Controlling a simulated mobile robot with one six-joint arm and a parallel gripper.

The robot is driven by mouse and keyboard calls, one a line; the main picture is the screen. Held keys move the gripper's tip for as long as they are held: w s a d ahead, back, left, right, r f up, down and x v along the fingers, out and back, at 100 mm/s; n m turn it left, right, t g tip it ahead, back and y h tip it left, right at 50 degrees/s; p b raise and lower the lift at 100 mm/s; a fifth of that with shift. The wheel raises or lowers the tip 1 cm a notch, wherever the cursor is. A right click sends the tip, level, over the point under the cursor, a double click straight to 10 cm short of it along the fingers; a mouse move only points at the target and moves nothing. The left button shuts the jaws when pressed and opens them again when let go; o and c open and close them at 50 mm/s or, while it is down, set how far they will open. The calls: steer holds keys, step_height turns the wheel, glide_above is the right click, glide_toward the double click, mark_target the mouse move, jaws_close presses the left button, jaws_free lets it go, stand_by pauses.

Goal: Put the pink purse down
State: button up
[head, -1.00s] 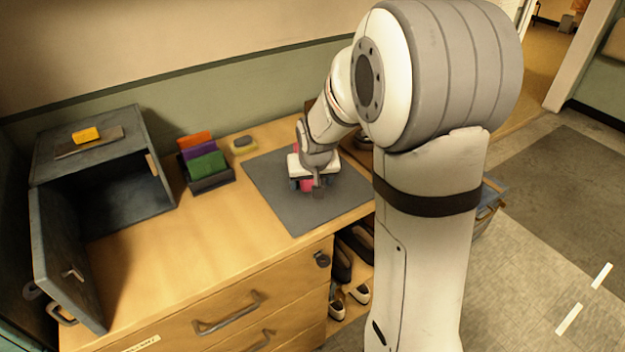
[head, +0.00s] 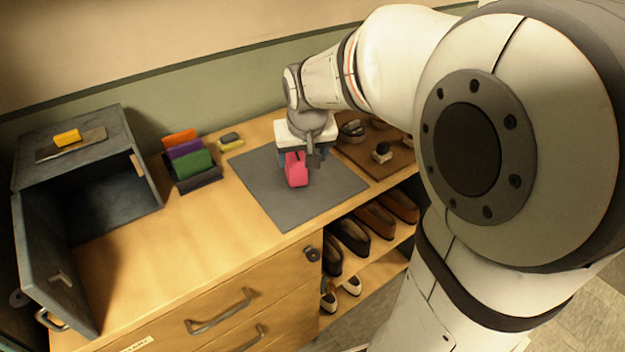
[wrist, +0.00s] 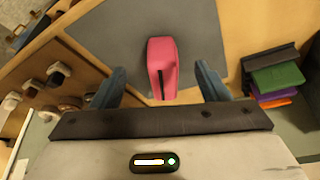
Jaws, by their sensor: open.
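The pink purse (head: 297,171) stands on the dark grey mat (head: 258,199) on the wooden counter. In the wrist view the purse (wrist: 162,66) lies between the two blue fingers, with a gap on each side. My gripper (head: 301,157) is open just behind and above the purse in the head view. It also shows open in the wrist view (wrist: 163,88). The purse's far side is partly hidden by the gripper in the head view.
A grey box (head: 140,205) with an open door stands at left, a yellow block (head: 67,138) on top. A holder with orange, purple and green wallets (head: 193,163) is left of the mat. A wooden board with small items (head: 390,163) is right. Shoes (head: 374,220) sit below.

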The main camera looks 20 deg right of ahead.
steer(key=s+f+g, duration=0.1)
steer(key=s+f, duration=0.1)
steer(key=s, duration=1.6)
steer(key=shift+s+f+n+g, duration=0.15)
steer(key=shift+s+n+g, duration=0.15)
steer(key=shift+n+g, duration=0.1)
steer(key=shift+a, duration=0.1)
